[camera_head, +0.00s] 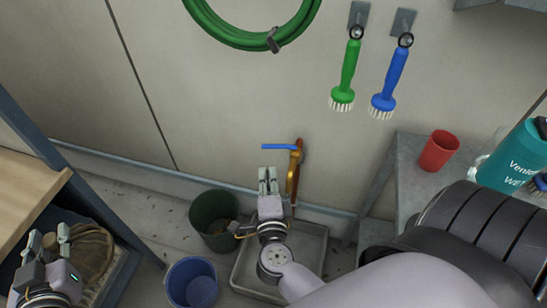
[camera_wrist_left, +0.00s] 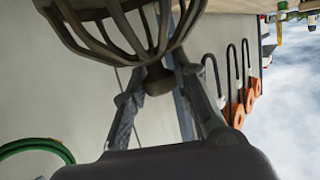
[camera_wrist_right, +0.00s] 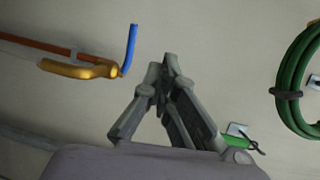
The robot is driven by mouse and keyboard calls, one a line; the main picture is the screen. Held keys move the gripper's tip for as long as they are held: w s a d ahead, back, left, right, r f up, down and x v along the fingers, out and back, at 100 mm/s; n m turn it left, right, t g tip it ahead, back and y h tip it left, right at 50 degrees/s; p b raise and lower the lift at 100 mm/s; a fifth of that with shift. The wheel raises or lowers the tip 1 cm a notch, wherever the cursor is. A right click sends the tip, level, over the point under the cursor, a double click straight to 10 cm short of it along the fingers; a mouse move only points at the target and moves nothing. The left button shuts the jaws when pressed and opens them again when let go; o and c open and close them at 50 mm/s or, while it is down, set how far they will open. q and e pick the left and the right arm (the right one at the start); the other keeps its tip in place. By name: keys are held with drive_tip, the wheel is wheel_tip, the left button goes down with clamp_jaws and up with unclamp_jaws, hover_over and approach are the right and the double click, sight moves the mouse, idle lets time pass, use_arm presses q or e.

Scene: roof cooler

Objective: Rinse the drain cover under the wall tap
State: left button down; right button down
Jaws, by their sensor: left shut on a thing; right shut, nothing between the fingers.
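The drain cover (camera_head: 92,252) is a brownish, domed, ribbed cage at the lower left of the head view. It fills the top of the left wrist view (camera_wrist_left: 120,28), its knob between the fingers. My left gripper (camera_head: 50,240) is shut on it. The wall tap (camera_head: 294,172) is brass with a blue lever (camera_head: 279,147); no water shows at its spout. My right gripper (camera_head: 268,178) is shut and empty, just left of the tap. The right wrist view shows the tap (camera_wrist_right: 85,69) left of the right fingertips (camera_wrist_right: 168,62), apart from them.
A grey tray (camera_head: 310,250) lies on the floor below the tap, partly hidden by my right arm. A dark green bucket (camera_head: 205,211) and a blue bucket (camera_head: 192,284) stand left of it. A wooden shelf (camera_head: 30,185) is at the left, a metal table (camera_head: 412,170) with a red cup (camera_head: 438,151) at the right.

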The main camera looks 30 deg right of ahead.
use_arm(q)
drive_tip(key=shift+f, duration=0.3)
use_arm(e)
wheel_tip(320, 180, down, 2)
drive_tip(key=s+g, duration=0.1)
drive_tip(key=s, duration=0.1)
use_arm(q)
drive_tip(key=shift+r, duration=0.35)
use_arm(e)
approach(273, 145)
drive_tip(key=shift+m+g, duration=0.3)
drive_tip(key=shift+m, duration=0.1)
drive_tip(key=x, duration=0.6)
drive_tip(key=shift+w+d, duration=0.1)
drive_tip(key=shift+w, duration=0.35)
drive_tip(key=shift+r, duration=0.1)
use_arm(q)
drive_tip(key=shift+r+p, duration=0.25)
drive_tip(key=shift+p, duration=0.2)
use_arm(e)
drive_tip(key=shift+w+d+m+g+h, duration=0.3)
drive_tip(key=shift+w+m+h, duration=0.2)
drive_tip(key=shift+w+h, duration=0.15)
drive_tip(key=shift+s, duration=0.1)
